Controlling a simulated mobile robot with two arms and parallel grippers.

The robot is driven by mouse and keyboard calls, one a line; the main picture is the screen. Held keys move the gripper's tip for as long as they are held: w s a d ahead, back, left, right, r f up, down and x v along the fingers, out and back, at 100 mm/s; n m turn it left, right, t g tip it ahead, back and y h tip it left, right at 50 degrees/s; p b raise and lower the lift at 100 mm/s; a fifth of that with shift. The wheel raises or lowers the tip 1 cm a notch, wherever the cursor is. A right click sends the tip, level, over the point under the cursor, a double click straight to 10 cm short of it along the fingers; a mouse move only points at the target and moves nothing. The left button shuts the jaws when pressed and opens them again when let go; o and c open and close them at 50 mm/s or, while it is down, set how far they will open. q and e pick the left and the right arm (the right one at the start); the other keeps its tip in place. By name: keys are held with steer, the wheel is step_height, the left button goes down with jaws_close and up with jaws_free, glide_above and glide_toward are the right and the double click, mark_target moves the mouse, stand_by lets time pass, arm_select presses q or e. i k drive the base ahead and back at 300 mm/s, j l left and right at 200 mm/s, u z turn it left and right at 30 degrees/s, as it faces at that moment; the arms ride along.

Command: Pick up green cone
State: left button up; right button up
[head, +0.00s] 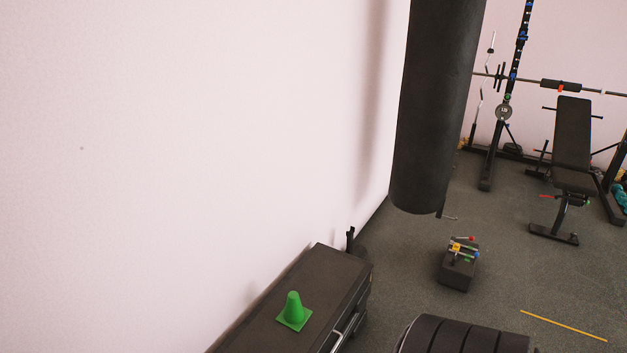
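A green cone (293,309) with a square base stands upright on top of a low dark cabinet (331,261) against the wall, at the bottom centre of the head view. Nothing touches the cone apart from the cabinet top under it. Neither of my grippers shows in the head view.
A black punching bag (434,100) hangs right of centre. A small black box (459,266) with colourful items stands on the floor. A dark ribbed object (455,338) is right of the cabinet. A weight bench (572,150) and rack are farther back. Grey floor (500,300) lies open between.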

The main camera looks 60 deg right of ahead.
mark_target(294, 315)
steer(key=z, duration=1.6)
